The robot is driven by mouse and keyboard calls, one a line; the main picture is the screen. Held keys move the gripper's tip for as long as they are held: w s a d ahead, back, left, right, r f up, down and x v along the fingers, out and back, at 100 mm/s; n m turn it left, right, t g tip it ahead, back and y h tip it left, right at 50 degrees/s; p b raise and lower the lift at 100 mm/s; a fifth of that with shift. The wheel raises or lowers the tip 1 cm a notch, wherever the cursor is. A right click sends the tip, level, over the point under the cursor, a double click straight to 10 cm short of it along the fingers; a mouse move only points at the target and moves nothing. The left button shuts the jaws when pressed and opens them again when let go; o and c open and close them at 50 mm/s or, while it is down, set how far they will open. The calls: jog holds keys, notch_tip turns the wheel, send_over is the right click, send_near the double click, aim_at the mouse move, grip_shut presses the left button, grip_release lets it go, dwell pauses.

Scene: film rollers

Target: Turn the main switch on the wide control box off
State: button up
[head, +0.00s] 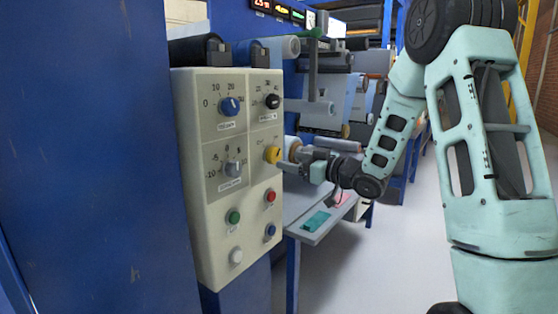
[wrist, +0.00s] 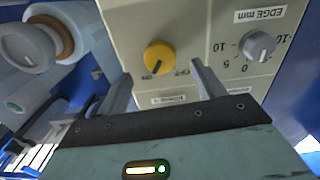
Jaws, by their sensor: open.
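The wide control box (head: 190,165) is a cream panel with several knobs and buttons, mounted beside a blue cabinet. The yellow rotary switch (head: 272,154) is on its right half, below a black knob. In the wrist view the yellow switch (wrist: 158,57) appears upside down, with lettering beside it and a label strip (wrist: 176,98) near it. My gripper (wrist: 166,80) is open and empty, its two fingers pointing at the panel on either side of the switch's line, apart from it.
A grey knob (wrist: 258,45) labelled EDGE mm is right of the switch in the wrist view. A blue knob (head: 229,106) and coloured buttons (head: 270,196) are on the same panel. Rollers (wrist: 28,45) are beside the box. A small table (head: 310,222) stands behind; the floor at right is clear.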

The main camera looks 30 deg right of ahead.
aim_at(277, 157)
jog(key=shift+x, duration=2.7)
jog(key=c, duration=1)
